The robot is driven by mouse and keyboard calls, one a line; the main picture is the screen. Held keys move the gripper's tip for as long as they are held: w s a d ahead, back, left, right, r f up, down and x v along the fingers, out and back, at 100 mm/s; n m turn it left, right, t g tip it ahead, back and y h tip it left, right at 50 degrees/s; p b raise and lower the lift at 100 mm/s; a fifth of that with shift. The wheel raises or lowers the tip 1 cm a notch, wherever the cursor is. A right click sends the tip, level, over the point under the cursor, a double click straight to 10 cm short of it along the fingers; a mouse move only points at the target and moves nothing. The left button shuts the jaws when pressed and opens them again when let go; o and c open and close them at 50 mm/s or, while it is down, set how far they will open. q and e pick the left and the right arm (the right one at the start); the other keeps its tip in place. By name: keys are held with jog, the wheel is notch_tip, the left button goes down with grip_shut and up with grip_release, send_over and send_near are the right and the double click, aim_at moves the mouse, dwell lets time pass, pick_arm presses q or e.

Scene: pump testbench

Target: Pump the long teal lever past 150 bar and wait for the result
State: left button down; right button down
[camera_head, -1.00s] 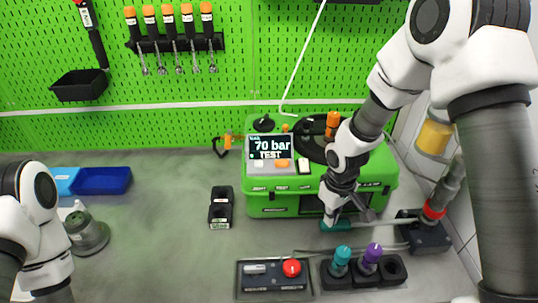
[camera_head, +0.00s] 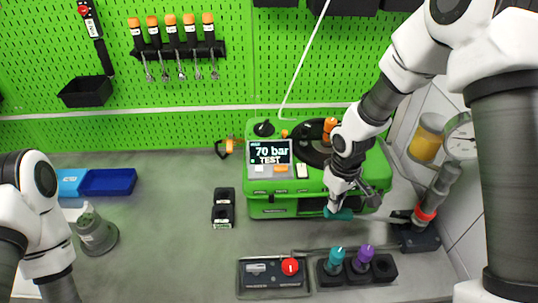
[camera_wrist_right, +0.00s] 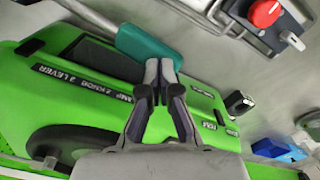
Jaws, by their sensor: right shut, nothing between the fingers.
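The long lever has a teal grip (camera_head: 339,214) at its left end, in front of the green test bench (camera_head: 262,208). Its bar runs right to the pump (camera_head: 430,205) with a red ring. My right gripper (camera_head: 338,203) is shut with nothing between its fingers. In the right wrist view its fingertips (camera_wrist_right: 163,68) are at the teal grip (camera_wrist_right: 148,46), seemingly against its side; exact contact is hard to tell. The display (camera_head: 269,152) reads "70 bar" and "TEST". My left arm shows at the left edge, its gripper out of view.
A round gauge (camera_head: 459,137) is at the right wall. A blue tray (camera_head: 108,182) lies at left.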

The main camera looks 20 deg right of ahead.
aim_at(329, 215)
jog(key=shift+f, duration=0.1)
jog(key=shift+f+b, duration=1.9)
jog(key=shift+f, duration=1.5)
jog(key=shift+r+p, duration=2.85)
jog(key=shift+r, duration=0.75)
jog(key=shift+f, duration=0.2)
jog(key=shift+w+a+f+b, duration=0.1)
jog(key=shift+a+f+b, duration=0.1)
jog(key=shift+f+b, duration=0.9)
jog(key=shift+a+f+b, duration=0.15)
jog(key=shift+f+b, duration=0.45)
jog(key=shift+f, duration=1)
jog(key=shift+d+r+p, duration=0.2)
jog(key=shift+r+p, duration=0.9)
jog(key=shift+r, duration=0.35)
jog(key=shift+d+r+p, duration=0.2)
jog(key=shift+r+p, duration=0.85)
jog(key=shift+r, duration=0.35)
